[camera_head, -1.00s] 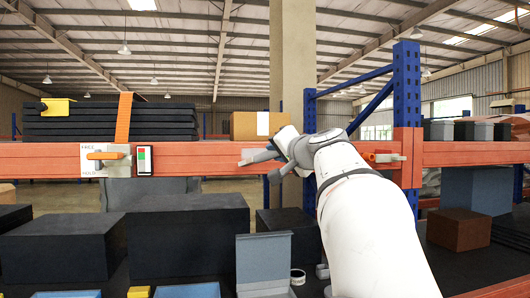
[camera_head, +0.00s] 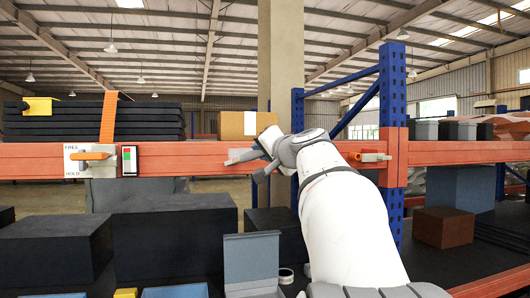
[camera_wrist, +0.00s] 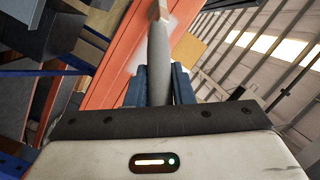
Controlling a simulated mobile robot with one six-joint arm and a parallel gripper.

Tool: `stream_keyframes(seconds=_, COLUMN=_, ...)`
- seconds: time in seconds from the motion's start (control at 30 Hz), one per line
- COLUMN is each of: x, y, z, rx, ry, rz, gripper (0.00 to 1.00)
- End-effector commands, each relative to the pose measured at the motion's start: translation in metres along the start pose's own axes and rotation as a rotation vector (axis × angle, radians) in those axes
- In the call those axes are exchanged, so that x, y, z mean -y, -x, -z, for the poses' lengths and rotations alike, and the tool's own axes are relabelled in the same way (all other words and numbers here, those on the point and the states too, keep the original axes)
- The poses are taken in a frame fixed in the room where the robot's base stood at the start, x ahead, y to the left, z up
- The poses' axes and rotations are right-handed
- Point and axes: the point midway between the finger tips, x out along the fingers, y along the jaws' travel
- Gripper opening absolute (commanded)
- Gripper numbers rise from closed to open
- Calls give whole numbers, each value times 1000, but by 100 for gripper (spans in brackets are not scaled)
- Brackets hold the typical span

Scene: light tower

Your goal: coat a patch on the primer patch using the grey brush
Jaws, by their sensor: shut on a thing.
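My gripper (camera_head: 262,153) is at the front of the orange beam, right of centre in the rack. In the wrist view its two blue-grey fingers (camera_wrist: 158,78) are shut on the grey brush (camera_wrist: 158,50), whose handle points away from me. The brush's pale tip (camera_wrist: 157,10) lies over the orange beam at the top edge. A pale grey-white primer patch (camera_head: 236,156) shows on the beam's face just left of my gripper. The brush tip is close to the patch; I cannot tell whether they touch.
The orange beam (camera_head: 45,165) carries a lever plate (camera_head: 90,160) and a red-green indicator (camera_head: 130,160) at left. An orange-handled latch (camera_head: 372,157) is at right by the blue upright (camera_head: 392,90). Black boxes (camera_head: 165,240) and a grey-blue bin (camera_head: 250,258) stand below.

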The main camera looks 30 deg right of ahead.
Motion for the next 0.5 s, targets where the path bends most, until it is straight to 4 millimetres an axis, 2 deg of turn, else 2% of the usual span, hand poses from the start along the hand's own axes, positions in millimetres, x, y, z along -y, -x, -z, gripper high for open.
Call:
stream_keyframes(seconds=0.17, x=-5, y=1, z=4, rx=-2, ry=0, rz=-1, gripper=0)
stream_keyframes(seconds=0.5, x=-23, y=9, z=27, rx=-3, ry=0, rz=-2, gripper=0)
